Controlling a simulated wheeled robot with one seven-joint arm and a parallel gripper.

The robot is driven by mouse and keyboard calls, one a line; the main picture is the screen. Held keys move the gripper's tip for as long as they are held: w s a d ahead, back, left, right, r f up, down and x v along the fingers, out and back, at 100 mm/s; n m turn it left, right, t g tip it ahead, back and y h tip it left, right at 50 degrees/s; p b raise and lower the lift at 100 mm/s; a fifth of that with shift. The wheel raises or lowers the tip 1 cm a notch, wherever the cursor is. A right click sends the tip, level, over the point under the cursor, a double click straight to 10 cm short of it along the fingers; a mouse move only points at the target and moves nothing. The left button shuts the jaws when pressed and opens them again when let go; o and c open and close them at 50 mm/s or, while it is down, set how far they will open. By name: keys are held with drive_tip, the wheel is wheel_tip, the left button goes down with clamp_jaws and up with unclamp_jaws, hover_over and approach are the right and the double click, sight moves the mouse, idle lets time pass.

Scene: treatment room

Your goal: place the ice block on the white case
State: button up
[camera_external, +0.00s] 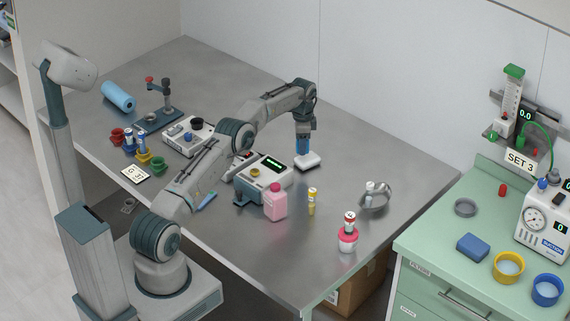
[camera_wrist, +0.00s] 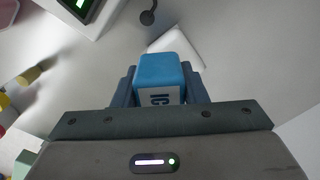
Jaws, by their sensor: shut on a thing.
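The ice block (camera_external: 303,146) is blue, and in the wrist view (camera_wrist: 163,70) it has a white label with partly visible dark letters. My gripper (camera_external: 303,136) points down and is shut on it, with one finger on each side in the wrist view (camera_wrist: 160,88). The white case (camera_external: 308,162) is a small flat white box on the steel table, directly below the block in the external view. In the wrist view the case (camera_wrist: 190,44) shows partly behind the block. I cannot tell whether the block touches the case.
A device with a green display (camera_external: 268,171), a pink bottle (camera_external: 275,203) and a yellow-capped vial (camera_external: 312,201) stand nearby on the table (camera_external: 400,165). The table behind the case is clear.

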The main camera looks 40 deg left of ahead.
sight(301, 161)
drive_tip(key=shift+a+f, duration=0.2)
wheel_tip(301, 161, down, 3)
drive_tip(key=shift+f+p, duration=0.1)
drive_tip(key=shift+p, duration=0.65)
drive_tip(key=shift+f, duration=0.3)
drive_tip(key=shift+f, duration=0.1)
drive_tip(key=shift+f+b, duration=0.15)
drive_tip(key=shift+b, duration=0.2)
drive_tip(key=o, duration=1)
drive_tip(key=shift+r, duration=0.2)
